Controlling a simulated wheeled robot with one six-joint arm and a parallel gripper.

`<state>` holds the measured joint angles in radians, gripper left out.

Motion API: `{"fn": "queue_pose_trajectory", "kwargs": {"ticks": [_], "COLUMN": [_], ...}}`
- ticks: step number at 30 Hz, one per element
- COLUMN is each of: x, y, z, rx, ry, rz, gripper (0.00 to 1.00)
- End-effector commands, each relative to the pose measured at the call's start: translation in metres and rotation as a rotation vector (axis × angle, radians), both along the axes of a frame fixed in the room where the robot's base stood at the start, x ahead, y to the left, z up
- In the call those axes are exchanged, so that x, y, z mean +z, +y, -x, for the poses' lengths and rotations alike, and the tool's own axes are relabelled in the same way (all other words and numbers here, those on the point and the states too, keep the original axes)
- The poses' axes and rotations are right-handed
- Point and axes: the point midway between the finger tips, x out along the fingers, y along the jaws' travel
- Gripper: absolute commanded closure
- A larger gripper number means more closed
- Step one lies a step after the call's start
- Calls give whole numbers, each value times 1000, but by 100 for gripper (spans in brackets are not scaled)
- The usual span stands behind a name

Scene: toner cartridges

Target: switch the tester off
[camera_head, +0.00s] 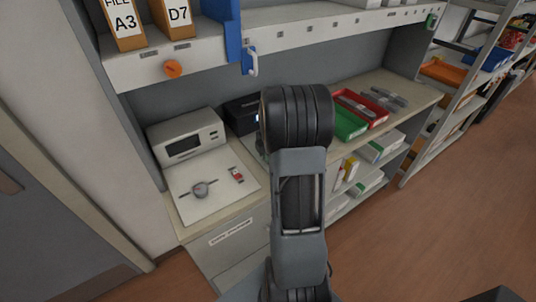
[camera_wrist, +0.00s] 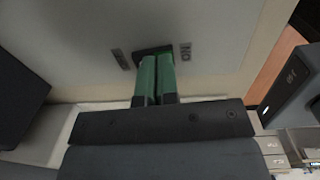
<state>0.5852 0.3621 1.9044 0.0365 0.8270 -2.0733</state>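The tester (camera_head: 187,137) is a pale box with a dark display at the left of the counter. A light panel in front of it carries a round grey knob (camera_head: 201,189) and a small red-and-white part (camera_head: 236,174). In the wrist view, a dark switch plate (camera_wrist: 153,49) sits on a pale surface between two small labels; the right one (camera_wrist: 185,51) seems to read ON. My gripper (camera_wrist: 156,62) has its green fingers together, tips over this plate. They hide its middle, and I cannot tell whether they touch it. My arm hides the gripper in the head view.
A dark box (camera_head: 241,112) stands right of the tester. Red (camera_head: 379,101) and green (camera_head: 350,124) trays lie farther right on the counter. An upper shelf with files (camera_head: 122,24) and a blue bracket (camera_head: 234,40) overhangs the counter. A dark box (camera_wrist: 292,92) is at the wrist view's right.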

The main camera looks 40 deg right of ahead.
Motion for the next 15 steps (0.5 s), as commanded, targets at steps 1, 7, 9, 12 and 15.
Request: {"fn": "queue_pose_trajectory", "kwargs": {"ticks": [1, 7, 9, 12, 15], "x": [-1, 1, 6, 19, 38], "y": [1, 1, 1, 1, 3], "z": [0, -1, -1, 0, 1], "rx": [1, 1, 1, 2, 5], "ry": [3, 0, -1, -2, -1], "rz": [-2, -1, -1, 0, -1], "gripper": [100, 100, 100, 100, 100]}}
